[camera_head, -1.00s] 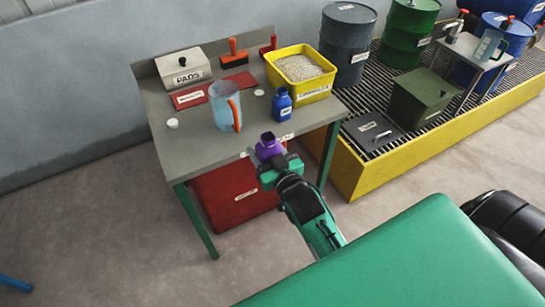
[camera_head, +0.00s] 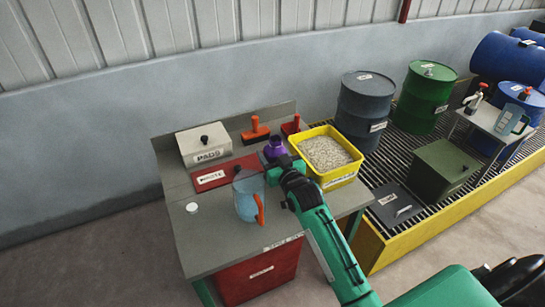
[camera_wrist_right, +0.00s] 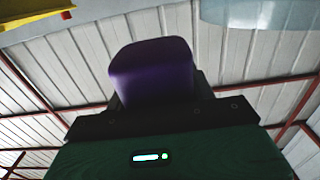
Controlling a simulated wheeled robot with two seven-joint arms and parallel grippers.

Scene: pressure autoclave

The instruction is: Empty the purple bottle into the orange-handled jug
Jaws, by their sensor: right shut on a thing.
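The purple bottle (camera_head: 275,149) is held in my right gripper (camera_head: 283,163), above the back part of the grey bench, and looks roughly upright in the head view. In the right wrist view the purple bottle (camera_wrist_right: 152,72) fills the middle, between the dark jaws, seen against the roof. The clear bluish jug with an orange handle (camera_head: 246,197) stands on the bench, in front and to the left of the bottle, apart from it. Its contents cannot be made out. My left gripper is out of view.
A yellow bin of granules (camera_head: 358,165) stands right of my right gripper. A white cap (camera_head: 192,208) is left of the jug.

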